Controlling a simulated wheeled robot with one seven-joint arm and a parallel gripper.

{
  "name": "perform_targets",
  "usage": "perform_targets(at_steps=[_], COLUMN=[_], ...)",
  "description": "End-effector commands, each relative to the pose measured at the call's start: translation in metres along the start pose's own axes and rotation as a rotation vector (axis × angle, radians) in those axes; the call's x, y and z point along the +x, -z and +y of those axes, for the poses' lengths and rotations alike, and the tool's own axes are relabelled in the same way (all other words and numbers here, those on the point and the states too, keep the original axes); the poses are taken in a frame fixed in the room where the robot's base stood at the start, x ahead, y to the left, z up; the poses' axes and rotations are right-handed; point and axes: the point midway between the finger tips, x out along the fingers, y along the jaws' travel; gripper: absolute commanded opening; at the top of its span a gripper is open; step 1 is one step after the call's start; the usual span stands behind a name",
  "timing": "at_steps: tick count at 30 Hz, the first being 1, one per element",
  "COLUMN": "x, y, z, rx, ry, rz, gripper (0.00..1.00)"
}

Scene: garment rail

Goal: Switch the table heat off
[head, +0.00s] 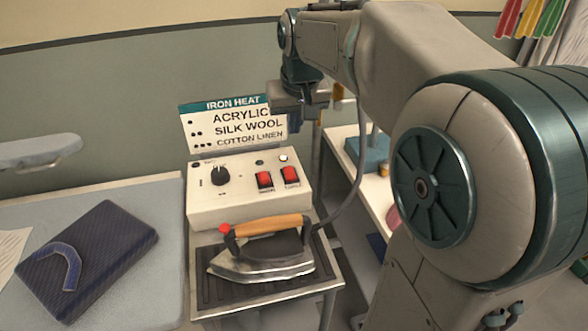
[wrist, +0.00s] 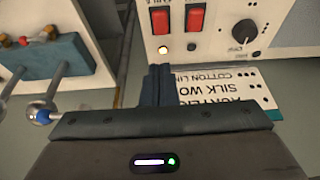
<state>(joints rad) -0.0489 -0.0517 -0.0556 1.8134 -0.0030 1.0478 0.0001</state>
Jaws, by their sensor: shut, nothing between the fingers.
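A white control box (head: 236,188) stands behind the iron. It has two red rocker switches, a left one (head: 265,180) and a right one (head: 290,176), with small labels too blurred to read surely. A lamp above the right switch (head: 283,157) glows; the lamp above the left one (head: 259,162) looks dark. In the wrist view the box is upside down, with the glowing lamp (wrist: 163,49) just beyond the fingertips and below the left-hand switch (wrist: 159,21). My gripper (head: 302,117) is shut and empty, above and behind the box; its fingers also show in the wrist view (wrist: 158,72).
A black knob (head: 220,176) is on the box's left. An IRON HEAT sign (head: 234,124) stands behind it. An iron (head: 262,252) with a wooden handle rests on a dark pad in front. Folded dark cloth (head: 105,250) lies on the grey board. A cable runs down right of the box.

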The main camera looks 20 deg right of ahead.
Motion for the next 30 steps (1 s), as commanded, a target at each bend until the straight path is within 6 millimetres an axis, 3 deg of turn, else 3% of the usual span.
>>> perform_targets(at_steps=[18, 23, 30], x=[0.004, 0.026, 0.078], y=[0.002, 0.001, 0.001], z=[-0.004, -0.004, -0.004], rx=[-0.006, -0.006, -0.006], ry=[0.002, 0.002, 0.002], rz=[0.007, 0.002, 0.001], gripper=[0.0, 0.0, 0.0])
